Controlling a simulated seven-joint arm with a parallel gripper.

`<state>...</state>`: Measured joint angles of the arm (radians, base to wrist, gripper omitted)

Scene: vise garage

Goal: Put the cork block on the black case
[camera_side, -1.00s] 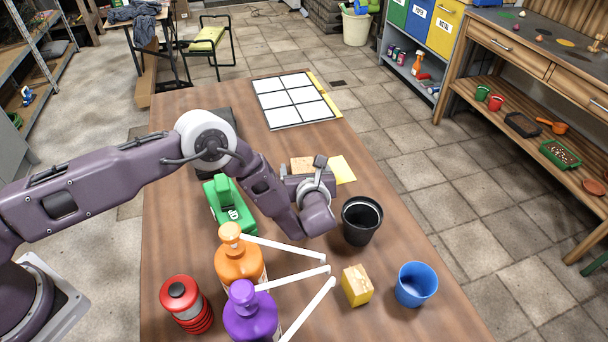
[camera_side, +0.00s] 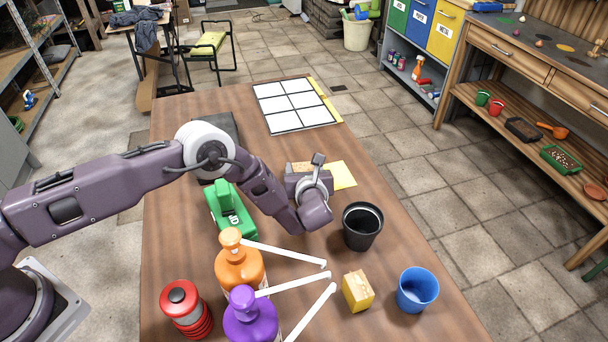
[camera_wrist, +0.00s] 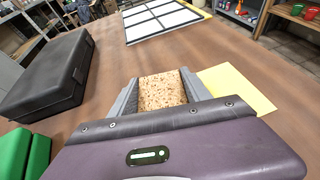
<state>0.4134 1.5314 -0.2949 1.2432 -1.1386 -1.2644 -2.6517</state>
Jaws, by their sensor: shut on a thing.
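The cork block (camera_wrist: 162,91) is a speckled tan block between the two fingers of my gripper (camera_wrist: 163,86) in the wrist view. My gripper is shut on it. In the side view only a small part of the cork block (camera_side: 299,167) shows past my gripper (camera_side: 302,172). I cannot tell whether it touches the table. The black case (camera_wrist: 52,76) lies flat to the left of my gripper in the wrist view, apart from it, with its top bare. In the side view the black case (camera_side: 231,128) is partly hidden behind my arm.
A yellow sheet (camera_side: 343,175) lies beside the cork block. A green object (camera_side: 228,212) stands near the black case. A white-panelled board (camera_side: 296,105) lies at the back. A black pot (camera_side: 362,227), orange bottle (camera_side: 239,264), purple bottle (camera_side: 250,320) and blue cup (camera_side: 417,290) stand toward the front.

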